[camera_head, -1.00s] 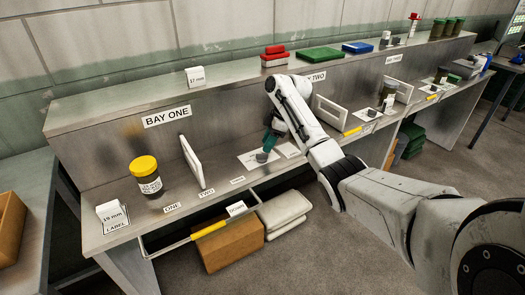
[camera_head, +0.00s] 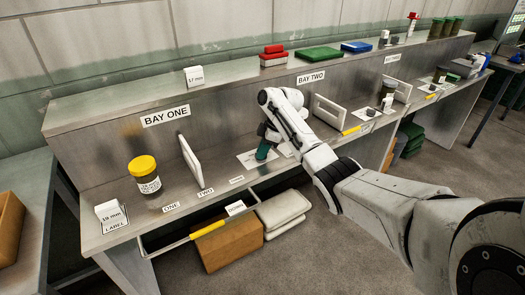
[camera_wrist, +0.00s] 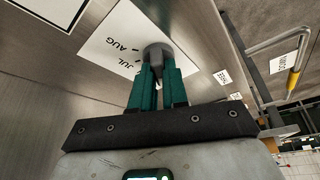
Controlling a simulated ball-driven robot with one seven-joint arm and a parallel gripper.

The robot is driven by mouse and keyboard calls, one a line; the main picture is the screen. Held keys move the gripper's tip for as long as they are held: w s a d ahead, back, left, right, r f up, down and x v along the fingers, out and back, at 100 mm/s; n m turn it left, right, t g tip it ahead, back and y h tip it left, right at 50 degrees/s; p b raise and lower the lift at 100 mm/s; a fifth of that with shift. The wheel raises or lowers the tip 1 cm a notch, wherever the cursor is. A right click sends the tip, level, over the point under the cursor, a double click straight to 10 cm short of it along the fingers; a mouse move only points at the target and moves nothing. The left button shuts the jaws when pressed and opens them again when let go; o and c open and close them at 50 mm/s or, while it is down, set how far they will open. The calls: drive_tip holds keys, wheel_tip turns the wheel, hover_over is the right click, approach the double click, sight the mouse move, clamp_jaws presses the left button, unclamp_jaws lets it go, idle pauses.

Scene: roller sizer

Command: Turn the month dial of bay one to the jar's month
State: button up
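The bay one month dial is a dark grey knob (camera_wrist: 157,54) on a white card; JUL and AUG are readable beside it in the wrist view. The card (camera_head: 246,162) also shows in the head view, where my gripper hides the knob. My gripper (camera_wrist: 158,68) has its green fingers on either side of the knob, apparently pressed against it. In the head view my gripper (camera_head: 264,152) reaches down to the card.
A white upright divider (camera_head: 190,160) stands between the jar and the dial. A 19 mm label card (camera_head: 110,215) stands at the left end. A yellow-gripped rail (camera_head: 206,229) runs along the front edge. Another white divider (camera_head: 328,112) stands right of my arm.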

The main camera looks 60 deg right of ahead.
clamp_jaws()
drive_tip(key=shift+r+m+p, duration=0.1)
drive_tip(key=shift+m+p, duration=0.2)
drive_tip(key=shift+p, duration=0.05)
drive_tip(key=shift+a+r+m+t+h+p, duration=0.1)
drive_tip(key=shift+m+t+h+p, duration=0.25)
drive_tip(key=shift+m+p, duration=0.65)
drive_tip(key=m+h+p, duration=0.2)
drive_tip(key=m+p, duration=0.2)
drive_tip(key=m, duration=0.1)
drive_tip(key=shift+a, duration=0.15)
drive_tip(key=m+h+p, duration=0.2)
drive_tip(key=m, duration=0.2)
drive_tip(key=shift+a+m, duration=0.1)
drive_tip(key=shift+m, duration=0.2)
drive_tip(key=shift+w+m+g+h, duration=0.1)
drive_tip(key=shift+m+g+h, duration=0.55)
drive_tip(key=shift+m, duration=1.15)
